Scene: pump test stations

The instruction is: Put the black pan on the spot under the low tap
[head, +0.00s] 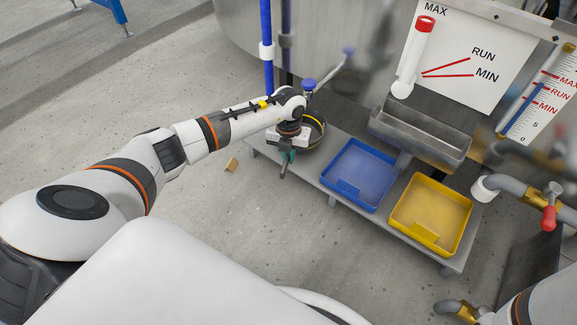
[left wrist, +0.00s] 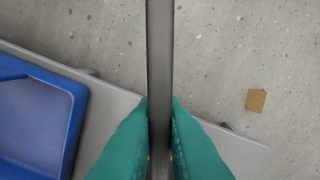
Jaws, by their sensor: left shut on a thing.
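The black pan (head: 316,143) is at the left end of the low grey bench, partly hidden behind my left wrist. A yellow curve shows at its rim. My left gripper (head: 287,160) is shut on the pan's handle. In the left wrist view the dark handle (left wrist: 160,60) runs straight between the teal fingertips (left wrist: 160,130). A tap with a blue knob (head: 309,85) is just above the pan, close to my wrist. Whether the pan rests on the bench or hangs just above it, I cannot tell. The spot is not clearly visible. My right gripper is out of view.
A blue tray (head: 358,174) and a yellow tray (head: 431,213) sit on the bench (head: 330,190) right of the pan. A metal trough (head: 420,135) is behind them. A blue pipe (head: 266,45) stands behind my wrist. A small brown block (head: 231,165) lies on the open floor.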

